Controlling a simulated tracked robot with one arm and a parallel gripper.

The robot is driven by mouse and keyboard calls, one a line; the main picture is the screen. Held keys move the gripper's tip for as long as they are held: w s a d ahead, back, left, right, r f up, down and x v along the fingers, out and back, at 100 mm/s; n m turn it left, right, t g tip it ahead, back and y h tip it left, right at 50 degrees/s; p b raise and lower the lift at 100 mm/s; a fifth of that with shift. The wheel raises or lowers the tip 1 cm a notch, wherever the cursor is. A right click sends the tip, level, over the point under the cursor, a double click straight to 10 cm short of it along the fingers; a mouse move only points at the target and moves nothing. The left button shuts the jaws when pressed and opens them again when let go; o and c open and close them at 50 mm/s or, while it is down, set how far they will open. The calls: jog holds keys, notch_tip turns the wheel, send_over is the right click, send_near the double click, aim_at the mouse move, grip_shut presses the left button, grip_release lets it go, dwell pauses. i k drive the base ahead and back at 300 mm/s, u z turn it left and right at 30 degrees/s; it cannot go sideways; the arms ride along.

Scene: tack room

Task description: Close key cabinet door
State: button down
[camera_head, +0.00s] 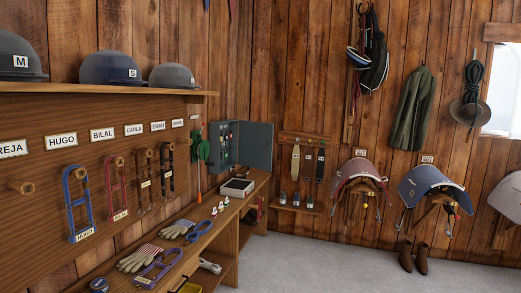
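The grey key cabinet (223,143) hangs on the wooden wall near the far end of the workbench, left of the room's corner. Its door (257,145) stands open, swung out to the right of the box. Small coloured things, too small to make out clearly, show inside the cabinet. My gripper is not in view.
The workbench (250,185) runs along the left wall, with a small tray (237,187) below the cabinet and gloves (138,258) nearer. Helmets (111,68) stand on a shelf above hanging halters. Saddles (434,187) hang on the back wall.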

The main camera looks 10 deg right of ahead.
aim_at(253, 152)
jog(key=z, duration=0.2)
jog(key=i, duration=0.85)
jog(key=z, duration=0.45)
jog(key=i, duration=1.25)
jog(key=z, duration=0.45)
jog(key=i, duration=2.5)
jog(key=u, duration=0.4)
jog(key=i, duration=1.3)
jog(key=u, duration=0.4)
jog(key=i, duration=0.8)
jog(key=u, duration=0.2)
